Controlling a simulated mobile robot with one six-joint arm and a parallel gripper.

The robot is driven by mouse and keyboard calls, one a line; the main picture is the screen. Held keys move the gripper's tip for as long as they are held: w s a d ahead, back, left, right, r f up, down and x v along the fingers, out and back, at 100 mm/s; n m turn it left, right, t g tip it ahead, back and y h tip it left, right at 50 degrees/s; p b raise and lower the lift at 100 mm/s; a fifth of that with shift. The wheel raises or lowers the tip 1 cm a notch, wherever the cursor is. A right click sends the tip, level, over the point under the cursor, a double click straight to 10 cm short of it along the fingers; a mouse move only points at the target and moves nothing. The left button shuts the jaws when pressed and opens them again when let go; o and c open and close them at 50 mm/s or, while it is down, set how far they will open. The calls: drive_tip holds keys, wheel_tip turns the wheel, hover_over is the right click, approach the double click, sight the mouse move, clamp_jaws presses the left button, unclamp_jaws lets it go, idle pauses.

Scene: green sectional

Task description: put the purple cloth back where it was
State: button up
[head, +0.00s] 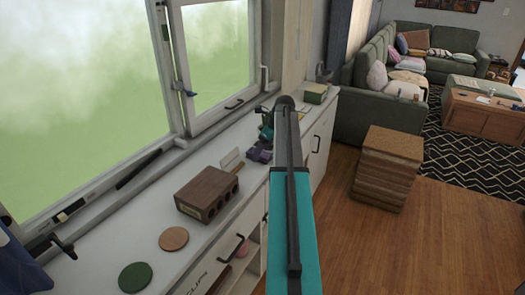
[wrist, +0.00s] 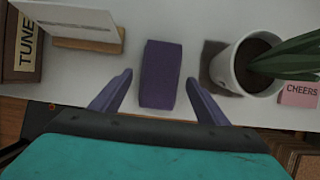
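The purple cloth (wrist: 161,75) lies as a folded upright-in-picture rectangle on the white counter in the wrist view. My gripper (wrist: 158,80) is open, with one finger to the left and one to the right of the cloth's near part. Gaps show between both fingers and the cloth, so it is not gripped. In the head view a small purple patch (head: 258,154) beside my arm looks like the cloth, though my purple fingers could be part of it. My arm hides most of the gripper there.
Left of the cloth stand a wooden stand with a white panel (wrist: 88,42) and a brown box (wrist: 27,50). Right of it are a potted plant (wrist: 232,75) and a pink CHEERS block (wrist: 299,94). Green (head: 135,277) and tan discs (head: 174,238) lie on the near counter.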

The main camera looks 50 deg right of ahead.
drive_tip(key=shift+r, duration=0.15)
drive_tip(key=b+v, duration=0.2)
drive_tip(key=v, duration=1)
drive_tip(key=shift+s, duration=0.15)
idle(0.9)
